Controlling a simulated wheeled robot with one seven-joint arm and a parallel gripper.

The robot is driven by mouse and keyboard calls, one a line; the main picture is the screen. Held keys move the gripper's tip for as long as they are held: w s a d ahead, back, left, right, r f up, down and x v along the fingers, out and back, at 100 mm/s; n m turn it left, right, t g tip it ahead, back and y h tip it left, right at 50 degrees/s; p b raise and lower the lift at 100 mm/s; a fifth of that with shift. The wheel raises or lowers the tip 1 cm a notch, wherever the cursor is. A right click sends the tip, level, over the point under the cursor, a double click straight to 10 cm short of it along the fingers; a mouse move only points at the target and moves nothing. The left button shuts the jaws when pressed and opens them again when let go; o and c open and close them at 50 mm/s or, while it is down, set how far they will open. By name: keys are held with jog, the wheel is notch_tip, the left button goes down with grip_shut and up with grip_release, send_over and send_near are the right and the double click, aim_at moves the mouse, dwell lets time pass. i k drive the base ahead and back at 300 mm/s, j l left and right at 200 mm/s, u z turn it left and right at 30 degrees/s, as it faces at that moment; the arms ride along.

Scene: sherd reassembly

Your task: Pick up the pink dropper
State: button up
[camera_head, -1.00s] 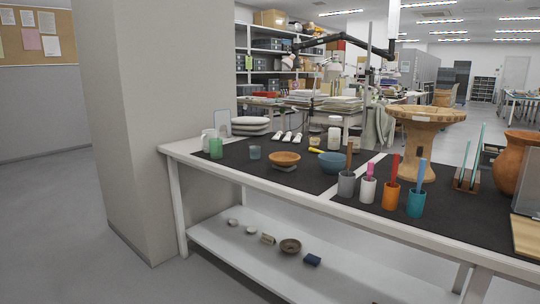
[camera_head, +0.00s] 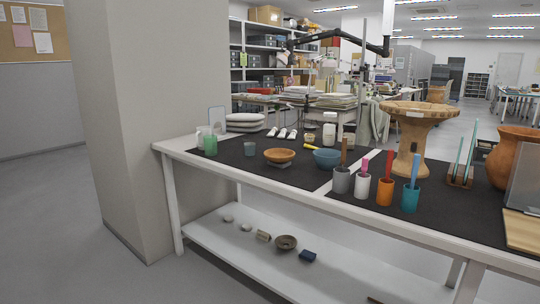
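A pink stick-like thing (camera_head: 364,167), which may be the pink dropper, stands upright in a white cup (camera_head: 362,187) on the dark-topped table. Only its upper part shows above the rim; the rest is hidden in the cup. It is too small to make out its exact shape. The white cup stands between a grey cup (camera_head: 341,180) with a brown stick and an orange cup (camera_head: 384,192) with a red stick. My gripper is not in view.
A teal cup (camera_head: 410,200) with a blue stick stands right of the orange cup. Behind are a terracotta pedestal bowl (camera_head: 417,112), a blue bowl (camera_head: 327,159) and an orange-brown bowl (camera_head: 279,155). A wide pillar (camera_head: 165,120) stands at the table's left end. Floor (camera_head: 50,220) is clear at left.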

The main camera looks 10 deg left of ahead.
aim_at(364, 164)
jog(key=i+j, duration=0.15)
jog(key=j, duration=0.2)
jog(key=i+j+z, duration=0.15)
jog(key=j, duration=0.15)
jog(key=i+j, duration=0.15)
jog(key=j, duration=0.2)
jog(key=i+j+z, duration=0.15)
jog(key=j, duration=0.2)
jog(key=i+j, duration=0.1)
jog(key=j, duration=0.25)
jog(key=z, duration=0.05)
